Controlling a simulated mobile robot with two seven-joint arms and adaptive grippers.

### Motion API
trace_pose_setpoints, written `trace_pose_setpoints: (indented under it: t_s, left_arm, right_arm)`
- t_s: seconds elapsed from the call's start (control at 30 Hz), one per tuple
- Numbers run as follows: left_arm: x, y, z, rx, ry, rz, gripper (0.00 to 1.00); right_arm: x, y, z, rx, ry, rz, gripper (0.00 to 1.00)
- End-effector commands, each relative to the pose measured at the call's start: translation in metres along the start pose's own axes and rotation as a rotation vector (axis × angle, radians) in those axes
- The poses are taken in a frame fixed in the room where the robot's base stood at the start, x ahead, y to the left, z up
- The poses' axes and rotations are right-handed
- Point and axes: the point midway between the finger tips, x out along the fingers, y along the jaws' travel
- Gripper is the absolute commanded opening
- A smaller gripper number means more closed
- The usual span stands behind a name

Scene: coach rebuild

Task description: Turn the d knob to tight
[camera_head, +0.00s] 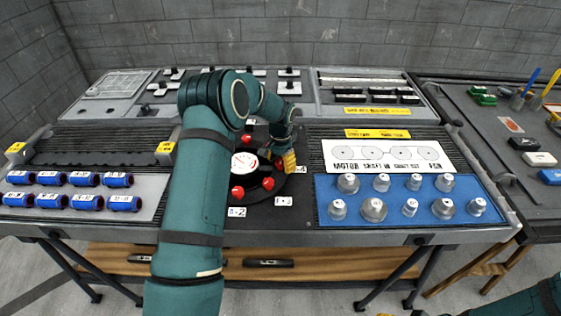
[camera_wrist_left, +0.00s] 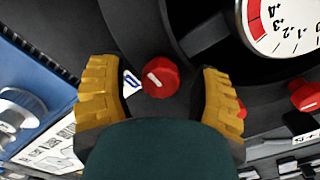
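A red knob with a white pointer line (camera_wrist_left: 160,77) sits on a dark panel in the left wrist view. A small white label (camera_wrist_left: 131,83), partly cut off by a finger, stands beside it and seems to read D. My left gripper (camera_wrist_left: 157,68) is open, one yellow finger on each side of this knob, with visible gaps to it. In the head view my left gripper (camera_head: 288,162) is over the right side of the round black panel (camera_head: 257,199) and hides the knob there. The white gauge (camera_head: 244,163) is at the panel's middle.
Other red knobs (camera_head: 237,192) surround the gauge. A blue tray (camera_head: 325,186) of grey metal pieces is to the right, blue cylinders (camera_head: 83,179) to the left.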

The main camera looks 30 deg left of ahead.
Motion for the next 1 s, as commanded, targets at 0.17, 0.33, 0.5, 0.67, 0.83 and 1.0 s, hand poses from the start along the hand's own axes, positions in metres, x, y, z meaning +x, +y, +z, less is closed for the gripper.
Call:
trace_pose_setpoints:
  t_s: [0.17,0.33,0.5,0.67,0.83,1.0]
  left_arm:
    - [-0.001,-0.001,-0.001,-0.001,0.002,-0.001,0.67]
    - [-0.004,-0.001,-0.001,-0.002,0.004,-0.002,0.67]
    - [-0.023,-0.001,-0.002,-0.001,0.007,-0.003,0.67]
    - [-0.056,-0.001,-0.002,-0.002,0.008,-0.004,0.67]
    - [-0.089,-0.001,-0.001,-0.001,0.006,-0.003,0.67]
    - [-0.111,0.000,-0.001,-0.001,0.003,-0.002,0.67]
  right_arm:
    - [0.000,0.000,0.000,0.000,0.000,0.000,0.47]
    - [0.000,0.000,0.000,0.000,0.000,0.000,0.47]
    - [0.000,0.000,0.000,0.000,0.000,0.000,0.47]
    - [0.000,0.000,0.000,0.000,0.000,0.000,0.47]
    - [0.000,0.000,0.000,0.000,0.000,0.000,0.47]
    - [0.000,0.000,0.000,0.000,0.000,0.000,0.47]
